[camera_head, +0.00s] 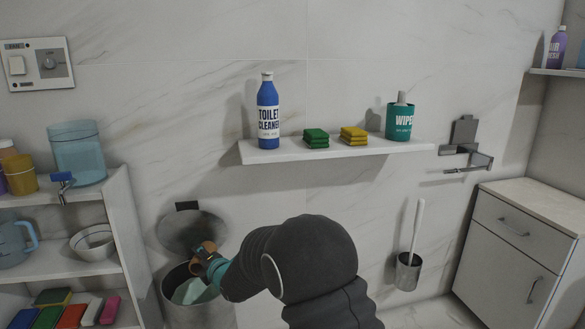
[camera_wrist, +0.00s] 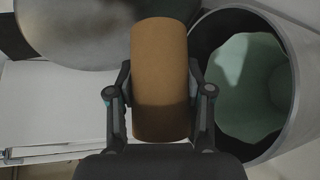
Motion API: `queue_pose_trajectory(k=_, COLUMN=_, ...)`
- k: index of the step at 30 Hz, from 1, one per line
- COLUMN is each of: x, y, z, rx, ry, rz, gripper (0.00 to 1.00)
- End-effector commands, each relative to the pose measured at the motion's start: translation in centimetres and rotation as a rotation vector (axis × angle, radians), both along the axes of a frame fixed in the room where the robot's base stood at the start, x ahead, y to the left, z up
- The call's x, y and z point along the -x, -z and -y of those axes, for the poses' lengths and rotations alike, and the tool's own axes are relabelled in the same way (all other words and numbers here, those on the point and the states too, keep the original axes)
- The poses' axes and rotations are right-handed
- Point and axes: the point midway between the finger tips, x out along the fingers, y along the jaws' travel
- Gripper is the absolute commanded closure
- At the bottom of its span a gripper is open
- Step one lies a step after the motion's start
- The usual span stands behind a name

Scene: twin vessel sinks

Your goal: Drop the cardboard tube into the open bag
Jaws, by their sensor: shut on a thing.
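The brown cardboard tube (camera_wrist: 160,75) is held between the two fingers of my gripper (camera_wrist: 160,92) in the wrist view. In the head view, the tube (camera_head: 205,251) shows at the end of my arm, partly hidden by my gripper (camera_head: 212,262). The open bag is a pale green liner (camera_wrist: 248,85) inside a round grey bin (camera_wrist: 296,55), to the right of the tube in the wrist view. In the head view, the bag (camera_head: 192,291) shows below my gripper, inside the bin (camera_head: 190,318). My arm hides part of the bin.
The bin's round lid (camera_head: 190,230) stands raised against the wall behind it. A white shelf unit (camera_head: 130,240) with several items stands left of the bin. A wall shelf (camera_head: 330,150) holds a toilet cleaner bottle (camera_head: 268,112), sponges and wipes. A toilet brush (camera_head: 411,255) hangs at right.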

Motion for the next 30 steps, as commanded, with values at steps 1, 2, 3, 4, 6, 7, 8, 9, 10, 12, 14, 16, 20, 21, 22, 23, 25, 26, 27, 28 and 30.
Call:
queue_pose_trajectory(k=1, x=0.1, y=-0.3, z=-0.8, rx=0.000, ry=-0.010, rz=0.000, gripper=0.63)
queue_pose_trajectory(k=2, x=0.1, y=-0.5, z=-1.1, rx=0.001, ry=-0.014, rz=0.001, gripper=0.63)
queue_pose_trajectory(k=3, x=0.1, y=-0.6, z=-1.4, rx=0.001, ry=-0.018, rz=0.001, gripper=0.63)
queue_pose_trajectory(k=4, x=0.2, y=-0.6, z=-1.5, rx=0.001, ry=-0.020, rz=0.000, gripper=0.63)
queue_pose_trajectory(k=6, x=0.2, y=-0.4, z=-1.7, rx=0.002, ry=-0.021, rz=-0.002, gripper=0.63)
queue_pose_trajectory(k=7, x=0.2, y=-0.2, z=-1.7, rx=0.002, ry=-0.021, rz=-0.002, gripper=0.63)
queue_pose_trajectory(k=8, x=0.2, y=0.1, z=-1.7, rx=0.003, ry=-0.021, rz=-0.003, gripper=0.63)
queue_pose_trajectory(k=9, x=0.2, y=0.5, z=-1.6, rx=0.003, ry=-0.020, rz=-0.004, gripper=0.63)
queue_pose_trajectory(k=10, x=0.2, y=0.8, z=-1.6, rx=0.003, ry=-0.020, rz=-0.004, gripper=0.63)
queue_pose_trajectory(k=12, x=0.2, y=1.5, z=-1.6, rx=0.001, ry=-0.019, rz=-0.003, gripper=0.63)
queue_pose_trajectory(k=14, x=0.2, y=2.2, z=-1.6, rx=0.002, ry=-0.019, rz=-0.004, gripper=0.63)
queue_pose_trajectory(k=16, x=0.2, y=2.9, z=-1.6, rx=0.002, ry=-0.019, rz=-0.003, gripper=0.63)
queue_pose_trajectory(k=20, x=0.2, y=4.2, z=-1.6, rx=0.002, ry=-0.019, rz=-0.003, gripper=0.63)
queue_pose_trajectory(k=21, x=0.2, y=4.4, z=-1.6, rx=0.001, ry=-0.020, rz=-0.002, gripper=0.63)
queue_pose_trajectory(k=22, x=0.2, y=4.6, z=-1.6, rx=0.001, ry=-0.020, rz=-0.001, gripper=0.63)
queue_pose_trajectory(k=23, x=0.2, y=4.7, z=-1.6, rx=0.001, ry=-0.020, rz=-0.001, gripper=0.63)
queue_pose_trajectory(k=25, x=0.2, y=5.0, z=-1.6, rx=0.001, ry=-0.019, rz=-0.001, gripper=0.63)
queue_pose_trajectory(k=26, x=0.2, y=5.1, z=-1.6, rx=0.001, ry=-0.019, rz=-0.001, gripper=0.63)
queue_pose_trajectory(k=27, x=0.2, y=5.2, z=-1.6, rx=0.001, ry=-0.019, rz=-0.001, gripper=0.63)
queue_pose_trajectory(k=28, x=0.2, y=5.2, z=-1.6, rx=0.001, ry=-0.019, rz=-0.001, gripper=0.63)
queue_pose_trajectory(k=30, x=0.2, y=5.3, z=-1.6, rx=0.001, ry=-0.019, rz=-0.001, gripper=0.63)
